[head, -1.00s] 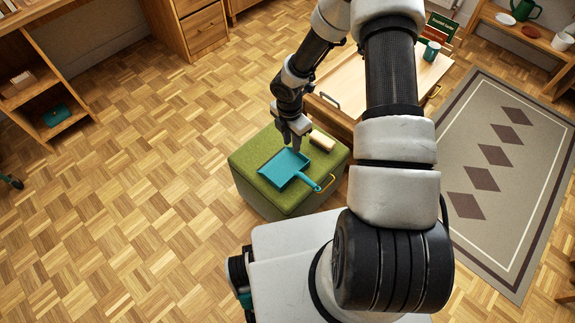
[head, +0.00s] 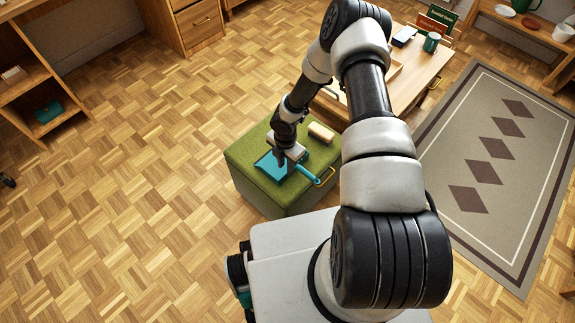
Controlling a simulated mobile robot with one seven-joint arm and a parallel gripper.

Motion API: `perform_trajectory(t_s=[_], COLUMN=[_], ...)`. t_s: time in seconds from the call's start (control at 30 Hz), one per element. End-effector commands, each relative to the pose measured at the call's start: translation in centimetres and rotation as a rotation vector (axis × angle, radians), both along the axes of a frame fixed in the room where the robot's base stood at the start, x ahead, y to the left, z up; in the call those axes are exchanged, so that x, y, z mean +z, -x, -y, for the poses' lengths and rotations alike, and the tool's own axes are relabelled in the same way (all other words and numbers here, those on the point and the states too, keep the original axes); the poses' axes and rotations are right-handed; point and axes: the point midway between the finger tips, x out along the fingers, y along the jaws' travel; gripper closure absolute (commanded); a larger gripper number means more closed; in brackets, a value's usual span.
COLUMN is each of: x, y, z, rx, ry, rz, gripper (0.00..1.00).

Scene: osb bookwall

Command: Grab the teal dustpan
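The teal dustpan (head: 268,166) lies on top of a green upholstered ottoman (head: 245,155), its handle (head: 307,174) pointing to the lower right. My gripper (head: 283,172) is over the dustpan, near where the pan meets the handle, and hides part of it. The fingers look close to the dustpan, but I cannot tell whether they touch it. The fingertips are too small and overlapped to tell whether they are open or shut.
A small beige block (head: 321,132) lies on the ottoman behind the dustpan. A wooden table (head: 415,85) with a teal mug (head: 431,42) stands behind. A patterned rug (head: 480,150) lies at the right.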

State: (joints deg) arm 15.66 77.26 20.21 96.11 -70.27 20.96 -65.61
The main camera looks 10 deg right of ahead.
Motion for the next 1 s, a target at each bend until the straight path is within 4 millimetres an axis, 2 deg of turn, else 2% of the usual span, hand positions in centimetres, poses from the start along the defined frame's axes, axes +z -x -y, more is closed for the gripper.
perform_trajectory(t_s=[0.2,0.33,0.6,0.77,1.0], x=[-3.4,-4.7,-4.9,-4.9,-4.8], y=[0.9,0.8,0.8,0.8,0.8], z=[-0.2,-0.1,-0.1,-0.1,-0.1], rx=[0.0,-0.002,-0.001,-0.001,-0.001], ry=[-0.001,0.0,0.001,0.0,0.001], rz=[-0.002,-0.001,-0.001,-0.001,-0.001], gripper=[0.75,0.75,0.75,1.0,1.0])
